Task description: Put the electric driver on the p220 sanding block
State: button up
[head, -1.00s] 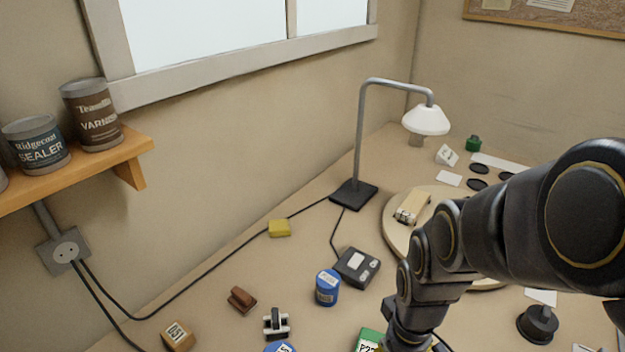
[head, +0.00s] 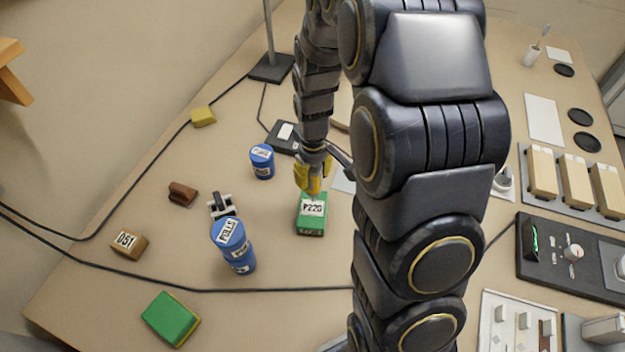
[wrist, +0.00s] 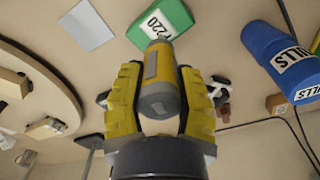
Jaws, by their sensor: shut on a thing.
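The P220 sanding block (head: 312,214) is a green block with a white label, lying on the bench left of my arm in the head view. It also shows at the top of the wrist view (wrist: 168,15). My gripper (wrist: 160,95) is shut on the electric driver (wrist: 160,72), a grey and yellow cylinder, between its yellow fingers. In the head view my gripper (head: 312,178) is at the far edge of the block. The driver is hard to tell from the yellow fingers there. I cannot tell whether the driver touches the block.
Blue tins (head: 232,245) stand left of the block, with another blue tin (head: 262,161) behind. A second green block (head: 171,318) lies at the front left. A black cable (head: 270,290) crosses the bench. Bare bench lies in front of the P220 block.

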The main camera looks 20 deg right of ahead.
aim_at(313, 184)
jog(key=shift+w+f, duration=0.2)
jog(key=shift+f, duration=1.5)
jog(key=shift+f, duration=0.1)
jog(key=o, duration=1)
